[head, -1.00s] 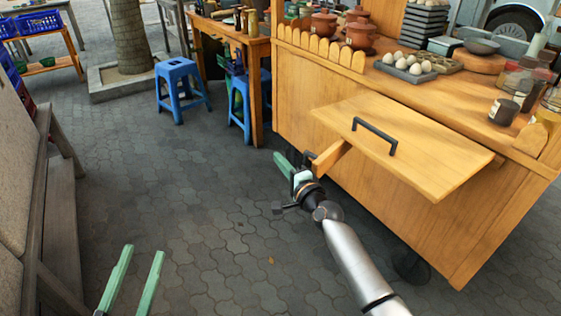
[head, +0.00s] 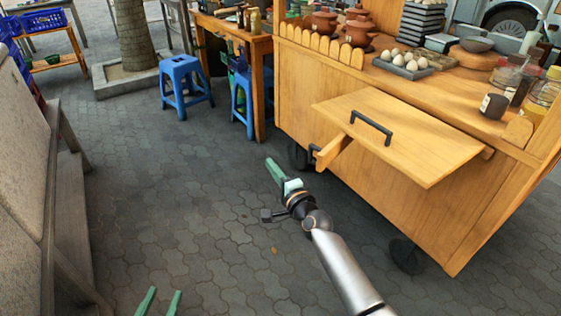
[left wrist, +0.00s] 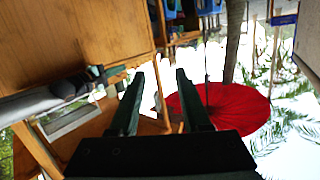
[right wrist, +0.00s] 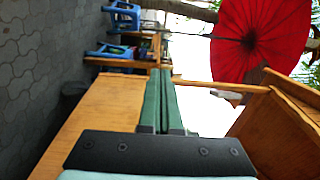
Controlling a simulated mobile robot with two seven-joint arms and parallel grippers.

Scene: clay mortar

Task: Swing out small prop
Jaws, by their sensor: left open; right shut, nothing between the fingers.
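The small wooden prop (head: 334,153) sticks out from the cart's front under the left end of the hinged wooden shelf panel (head: 400,138). The panel stands out from the cart and carries a black handle (head: 371,127). My right gripper (head: 274,172) is shut and empty, to the left of the prop and apart from it. Its closed green fingers also show in the right wrist view (right wrist: 161,80). My left gripper (head: 163,296) is open and empty at the bottom of the head view, far from the prop. I cannot pick out the prop in the wrist views.
The wooden cart (head: 290,90) holds clay pots (head: 361,33), an egg tray (head: 403,68) and jars. Blue stools (head: 184,82) stand at the back left. A stone bench (head: 75,215) is on the left. The paving between bench and cart is clear.

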